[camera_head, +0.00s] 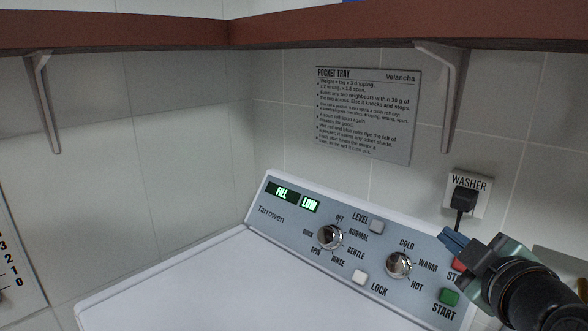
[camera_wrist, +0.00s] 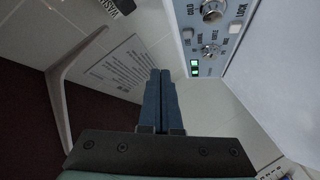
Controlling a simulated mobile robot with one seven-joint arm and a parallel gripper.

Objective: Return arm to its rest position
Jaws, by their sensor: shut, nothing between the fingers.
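My gripper (camera_head: 450,237) is at the lower right of the head view, in front of the right end of the washer's control panel (camera_head: 290,215). Its blue fingers (camera_wrist: 157,100) are together in the wrist view, with nothing between them. The arm covers part of a red button (camera_head: 459,264); a green START button (camera_head: 449,297) shows just below the gripper. In the wrist view the fingers point toward the wall with the grey sign, and the control panel (camera_wrist: 208,45) is at the upper right.
A brown-red shelf (camera_head: 330,27) on metal brackets (camera_head: 446,95) runs above the washer. A grey POCKET TRAY sign (camera_head: 365,120) hangs on the tiled wall. A black plug (camera_head: 463,200) sits in the WASHER outlet. The washer's white top (camera_head: 210,285) is clear where visible.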

